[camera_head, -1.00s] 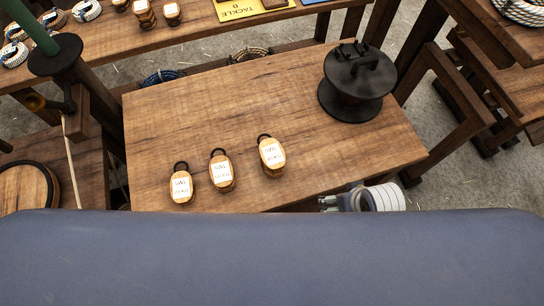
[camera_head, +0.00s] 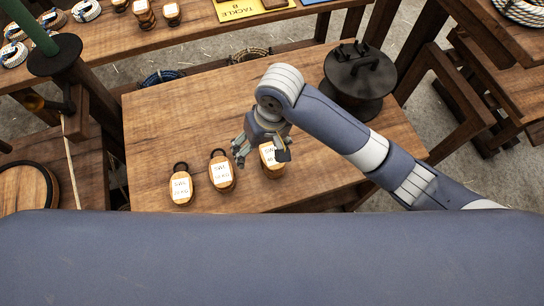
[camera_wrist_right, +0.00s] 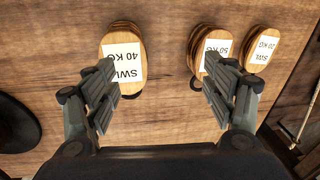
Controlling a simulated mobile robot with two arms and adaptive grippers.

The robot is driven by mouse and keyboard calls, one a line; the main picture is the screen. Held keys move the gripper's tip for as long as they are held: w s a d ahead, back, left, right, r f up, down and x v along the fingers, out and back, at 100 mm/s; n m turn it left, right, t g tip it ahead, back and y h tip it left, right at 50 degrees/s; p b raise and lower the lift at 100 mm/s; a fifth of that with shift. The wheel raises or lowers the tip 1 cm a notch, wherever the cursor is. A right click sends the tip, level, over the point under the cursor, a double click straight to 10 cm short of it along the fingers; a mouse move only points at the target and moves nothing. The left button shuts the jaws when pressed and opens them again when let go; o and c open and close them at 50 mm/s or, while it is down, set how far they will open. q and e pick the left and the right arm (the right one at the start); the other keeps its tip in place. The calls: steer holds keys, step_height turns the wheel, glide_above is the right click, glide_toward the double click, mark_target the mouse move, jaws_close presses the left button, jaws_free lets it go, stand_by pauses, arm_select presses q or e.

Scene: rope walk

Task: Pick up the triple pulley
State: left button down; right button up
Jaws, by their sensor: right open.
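Three wooden pulley blocks with white SWL labels and dark rings lie on the wooden table. The left block (camera_head: 181,189) and the middle block (camera_head: 222,172) show fully in the head view. The right block (camera_head: 268,158) is partly hidden by my right gripper (camera_head: 261,151). In the wrist view the labels read 40 KG on the left block (camera_wrist_right: 124,55), 50 KG on the middle one and 20 KG on the right one. I cannot tell for sure which is the triple pulley. My right gripper (camera_wrist_right: 160,92) is open and empty, its fingers above the table near the 40 and 50 KG blocks.
A black bollard-like fitting (camera_head: 357,85) stands at the table's back right, beside my right arm. Coiled rope (camera_head: 250,55) lies behind the table. A back bench holds more blocks and a yellow TACKLE B sign (camera_head: 245,9). The table's left rear is clear.

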mark_target(272, 153)
steer(key=w+d+h, duration=0.1)
steer(key=w+d, duration=0.1)
steer(key=shift+w+r+m+h, duration=0.3)
steer(key=shift+r+h, duration=0.1)
steer(key=shift+w+d, duration=0.1)
steer(key=shift+d, duration=0.05)
step_height(272, 153, down, 5)
steer(key=shift+d+f, duration=0.1)
steer(key=shift+f, duration=0.05)
steer(key=f, duration=0.1)
steer(key=f+p, duration=0.1)
steer(key=f, duration=0.2)
steer(key=shift+d, duration=0.3)
steer(key=shift+f, duration=0.7)
steer(key=shift+r, duration=0.1)
steer(key=c, duration=1.6)
